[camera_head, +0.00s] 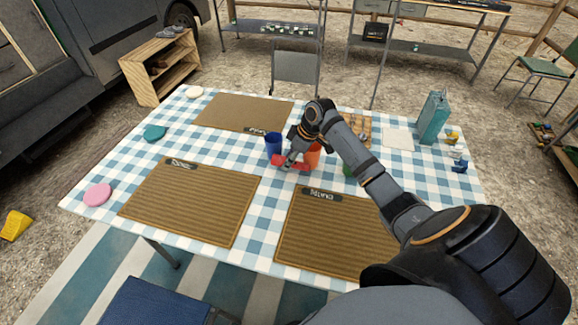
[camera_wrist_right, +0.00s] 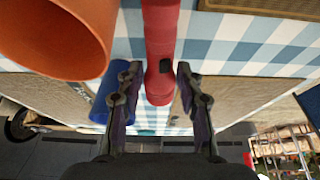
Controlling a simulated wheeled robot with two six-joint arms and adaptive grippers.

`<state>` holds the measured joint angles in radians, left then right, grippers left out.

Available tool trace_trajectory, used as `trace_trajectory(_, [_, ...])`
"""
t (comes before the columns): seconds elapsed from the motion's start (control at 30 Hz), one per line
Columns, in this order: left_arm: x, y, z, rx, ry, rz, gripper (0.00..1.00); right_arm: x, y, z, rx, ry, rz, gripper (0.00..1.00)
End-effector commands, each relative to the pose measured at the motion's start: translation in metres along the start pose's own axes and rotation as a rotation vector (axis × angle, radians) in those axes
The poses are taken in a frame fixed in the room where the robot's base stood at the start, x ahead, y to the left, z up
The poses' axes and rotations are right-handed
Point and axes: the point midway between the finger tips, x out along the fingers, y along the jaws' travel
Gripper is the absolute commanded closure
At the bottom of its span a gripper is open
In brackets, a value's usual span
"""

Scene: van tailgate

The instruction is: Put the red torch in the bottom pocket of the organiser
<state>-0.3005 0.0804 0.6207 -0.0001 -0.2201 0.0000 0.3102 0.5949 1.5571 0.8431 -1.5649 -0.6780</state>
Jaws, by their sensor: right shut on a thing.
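The red torch (camera_head: 279,161) is at my right gripper (camera_head: 291,160), over the middle of the checked table beside the cups. In the right wrist view the torch (camera_wrist_right: 160,45) runs lengthwise between the two fingers of the right gripper (camera_wrist_right: 158,80), which is shut on it. Part of the torch is hidden by the gripper in the head view. I cannot pick out the organiser or its bottom pocket in either view. My left gripper is not in view.
A blue cup (camera_head: 273,146) and an orange cup (camera_head: 313,153) stand close to the right gripper. Woven mats (camera_head: 190,203) lie on the table. A teal container (camera_head: 433,117) stands at the right. A wooden shelf (camera_head: 160,68) is beside the van.

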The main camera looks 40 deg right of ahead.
Motion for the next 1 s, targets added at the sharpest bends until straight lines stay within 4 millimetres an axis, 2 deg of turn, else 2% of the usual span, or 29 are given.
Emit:
trace_trajectory(0.2, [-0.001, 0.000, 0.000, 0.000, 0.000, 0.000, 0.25, 0.030, 0.001, 0.010, 0.001, 0.000, -0.004, 1.00])
trace_trajectory(0.57, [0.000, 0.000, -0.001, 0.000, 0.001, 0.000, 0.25, 0.035, 0.002, 0.012, 0.001, 0.001, -0.001, 1.00])
trace_trajectory(0.6, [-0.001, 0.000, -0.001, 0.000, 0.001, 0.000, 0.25, 0.035, 0.002, 0.013, 0.001, 0.000, -0.001, 0.58])
trace_trajectory(0.73, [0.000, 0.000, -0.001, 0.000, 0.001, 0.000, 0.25, 0.035, 0.002, 0.013, 0.001, 0.000, -0.001, 0.41])
trace_trajectory(1.0, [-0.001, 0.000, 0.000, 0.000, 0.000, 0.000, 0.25, 0.035, 0.002, 0.012, 0.001, 0.000, -0.001, 0.41])
